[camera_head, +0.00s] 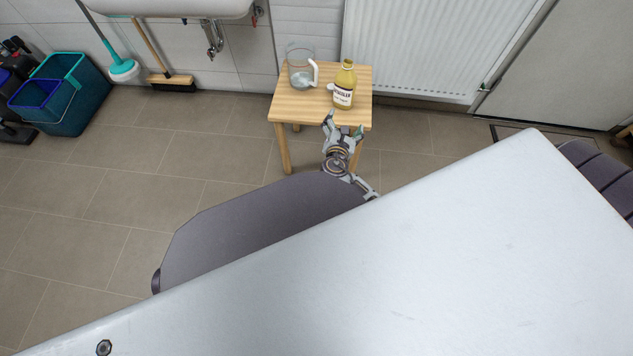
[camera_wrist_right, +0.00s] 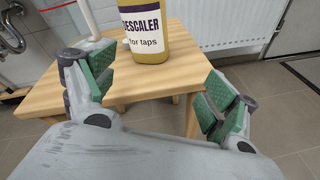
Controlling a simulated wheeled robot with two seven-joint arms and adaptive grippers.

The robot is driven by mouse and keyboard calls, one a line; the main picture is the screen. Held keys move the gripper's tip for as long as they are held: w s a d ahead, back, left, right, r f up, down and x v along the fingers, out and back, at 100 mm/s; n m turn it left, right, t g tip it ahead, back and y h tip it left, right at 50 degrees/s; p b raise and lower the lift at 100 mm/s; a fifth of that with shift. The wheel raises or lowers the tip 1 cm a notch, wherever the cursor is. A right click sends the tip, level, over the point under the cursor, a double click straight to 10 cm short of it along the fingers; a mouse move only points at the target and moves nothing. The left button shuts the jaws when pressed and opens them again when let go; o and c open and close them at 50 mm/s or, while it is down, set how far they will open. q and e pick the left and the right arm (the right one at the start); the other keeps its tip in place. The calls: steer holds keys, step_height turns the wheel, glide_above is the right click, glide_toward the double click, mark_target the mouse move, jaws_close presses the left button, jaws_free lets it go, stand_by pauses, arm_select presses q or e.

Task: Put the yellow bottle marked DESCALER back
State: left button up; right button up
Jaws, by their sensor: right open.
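The yellow bottle marked DESCALER (camera_head: 344,84) stands upright on a small wooden stool (camera_head: 288,104), near its right side. In the right wrist view the bottle (camera_wrist_right: 147,30) shows its label "DESCALER for taps", and its top is cut off by the frame. My right gripper (camera_head: 343,126) is at the stool's front edge, just in front of the bottle. Its green-padded fingers (camera_wrist_right: 160,90) are spread apart with nothing between them, and the bottle is beyond them. My left gripper is not in view.
A clear jug with a white handle (camera_head: 301,68) stands left of the bottle on the stool. A white radiator (camera_head: 425,45) is behind. The floor between is clear.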

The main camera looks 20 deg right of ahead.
steer(key=s+a+f+m+g+y, duration=0.45)
steer(key=s+a+f+m, duration=0.3)
steer(key=s+m, duration=0.3)
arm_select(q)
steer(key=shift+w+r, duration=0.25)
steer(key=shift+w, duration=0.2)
arm_select(e)
steer(key=s+a+r+m+g+y, duration=0.1)
steer(key=s+a+m+g+y, duration=0.1)
steer(key=s+a+m+y, duration=0.6)
steer(key=s+a+m, duration=0.1)
steer(key=a+m, duration=0.2)
steer(key=shift+a+r, duration=0.3)
steer(key=shift+a, duration=0.05)
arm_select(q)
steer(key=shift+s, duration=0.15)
arm_select(e)
steer(key=shift+s, duration=0.1)
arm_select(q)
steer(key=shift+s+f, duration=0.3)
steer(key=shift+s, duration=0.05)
